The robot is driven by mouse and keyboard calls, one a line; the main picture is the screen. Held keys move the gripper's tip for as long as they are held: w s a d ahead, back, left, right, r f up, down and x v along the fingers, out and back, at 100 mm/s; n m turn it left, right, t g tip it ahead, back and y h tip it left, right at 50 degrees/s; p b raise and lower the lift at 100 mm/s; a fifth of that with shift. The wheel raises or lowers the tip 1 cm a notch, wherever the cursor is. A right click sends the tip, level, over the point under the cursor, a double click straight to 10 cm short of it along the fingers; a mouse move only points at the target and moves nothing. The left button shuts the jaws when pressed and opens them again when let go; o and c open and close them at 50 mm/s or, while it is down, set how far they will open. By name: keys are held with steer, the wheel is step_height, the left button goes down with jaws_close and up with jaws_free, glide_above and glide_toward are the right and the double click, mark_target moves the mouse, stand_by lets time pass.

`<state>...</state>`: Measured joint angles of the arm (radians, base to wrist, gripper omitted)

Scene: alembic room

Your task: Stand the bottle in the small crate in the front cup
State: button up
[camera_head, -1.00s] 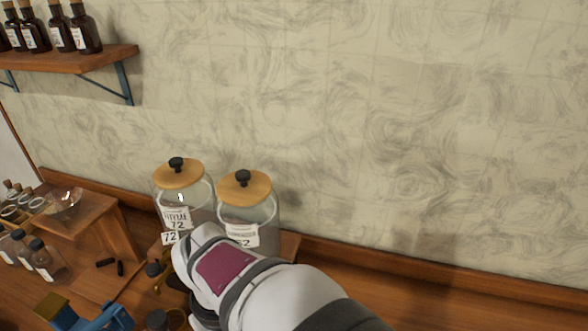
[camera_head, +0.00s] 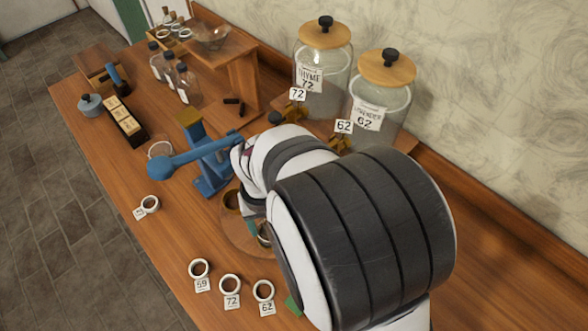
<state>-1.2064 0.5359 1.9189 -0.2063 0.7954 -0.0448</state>
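My gripper is hidden behind my own white and black arm, which fills the lower middle of the view. Cup-like brown vessels (camera_head: 232,200) stand on a round wooden board (camera_head: 237,239), partly covered by the arm. Which one is the front cup, I cannot tell. Several small clear bottles with dark caps (camera_head: 187,86) stand at the back left.
A blue lever press (camera_head: 210,165) stands close left of the arm. Two large glass jars (camera_head: 322,70) with wooden lids stand behind. White rings tagged 59, 72 and 62 (camera_head: 230,284) lie at the front. A dark tray of blocks (camera_head: 113,103) is at the left.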

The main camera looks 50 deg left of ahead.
steer(key=o, duration=1.4)
steer(key=shift+o, duration=0.2)
